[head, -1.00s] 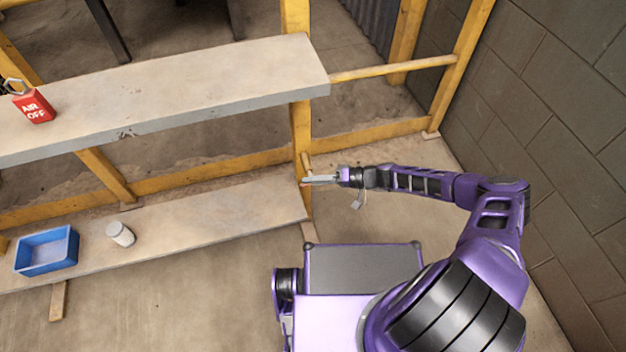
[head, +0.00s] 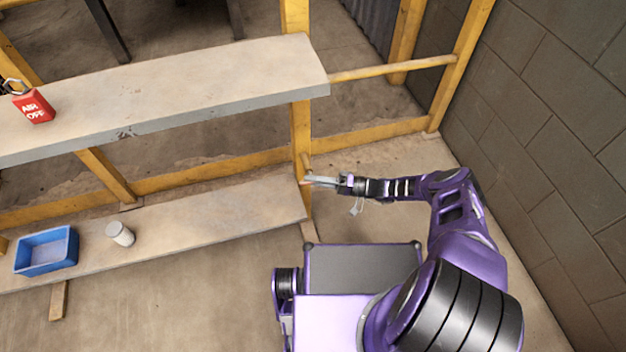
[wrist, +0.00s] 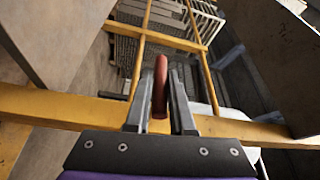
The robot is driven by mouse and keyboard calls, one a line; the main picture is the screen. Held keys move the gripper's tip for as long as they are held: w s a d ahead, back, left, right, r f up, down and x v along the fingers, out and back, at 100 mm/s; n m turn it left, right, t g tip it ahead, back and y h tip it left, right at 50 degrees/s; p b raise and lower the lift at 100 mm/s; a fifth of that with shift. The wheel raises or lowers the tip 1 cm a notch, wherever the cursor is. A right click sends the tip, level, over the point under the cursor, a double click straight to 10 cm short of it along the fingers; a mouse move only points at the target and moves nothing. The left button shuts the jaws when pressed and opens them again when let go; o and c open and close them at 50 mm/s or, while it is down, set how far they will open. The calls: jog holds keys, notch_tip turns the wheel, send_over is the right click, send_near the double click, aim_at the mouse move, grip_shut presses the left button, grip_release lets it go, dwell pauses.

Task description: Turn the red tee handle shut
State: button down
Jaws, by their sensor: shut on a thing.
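The red tee handle (wrist: 160,88) shows in the wrist view as a rounded red bar standing between my two grey fingers. My gripper (wrist: 161,100) is shut on it, with a finger on each side. In the head view my gripper (head: 320,181) reaches left to the yellow post at the right end of the shelves. The handle is too small and too covered there to make out clearly. The handle's base and stem are hidden in the wrist view.
A red "AIR OFF" tag (head: 34,107) with a padlock-like loop stands on the upper shelf (head: 200,85). A blue bin (head: 46,251) and a white jar (head: 120,234) stand on the lower shelf (head: 215,215). A block wall (head: 560,130) rises at the right.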

jog(key=shift+a, duration=0.1)
jog(key=c, duration=0.8)
grip_release()
